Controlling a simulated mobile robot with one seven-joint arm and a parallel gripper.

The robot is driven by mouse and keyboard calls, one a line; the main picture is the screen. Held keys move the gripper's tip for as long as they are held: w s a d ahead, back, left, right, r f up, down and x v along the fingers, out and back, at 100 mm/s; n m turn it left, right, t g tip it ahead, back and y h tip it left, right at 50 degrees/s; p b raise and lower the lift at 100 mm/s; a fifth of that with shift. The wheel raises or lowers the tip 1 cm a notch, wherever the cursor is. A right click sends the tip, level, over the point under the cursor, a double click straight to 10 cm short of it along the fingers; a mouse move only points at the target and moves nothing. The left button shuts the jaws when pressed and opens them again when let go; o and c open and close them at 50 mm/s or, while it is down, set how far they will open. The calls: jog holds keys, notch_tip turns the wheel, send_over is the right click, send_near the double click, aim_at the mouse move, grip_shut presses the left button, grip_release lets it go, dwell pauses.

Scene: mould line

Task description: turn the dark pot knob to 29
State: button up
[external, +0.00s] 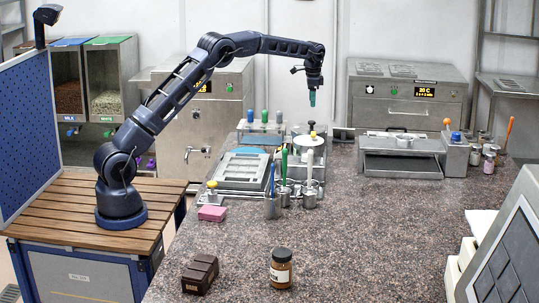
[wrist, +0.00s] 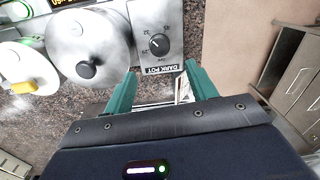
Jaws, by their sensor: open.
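The dark pot knob (wrist: 159,44) is a round black dial on a light metal panel in the upper middle of the wrist view. Small numbers ring it, and a "DARK POT" label (wrist: 165,63) sits below it. I cannot read the pointer's exact setting. My gripper (wrist: 160,70) is open, with its two teal fingers apart and nothing between them. The knob lies just beyond the fingertips, and I see no contact. In the external view my gripper (external: 312,98) points down above the back of the counter; I cannot make out the knob there.
A metal pot lid with a black handle (wrist: 86,68) is left of the knob, and a white lid with a yellow handle (wrist: 22,85) is farther left. In the external view, tall-handled tools (external: 285,165) stand mid-counter.

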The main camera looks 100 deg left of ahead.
jog(key=f, duration=1)
jog(key=shift+a+f, duration=0.1)
jog(key=shift+a, duration=0.1)
jog(key=c, duration=1)
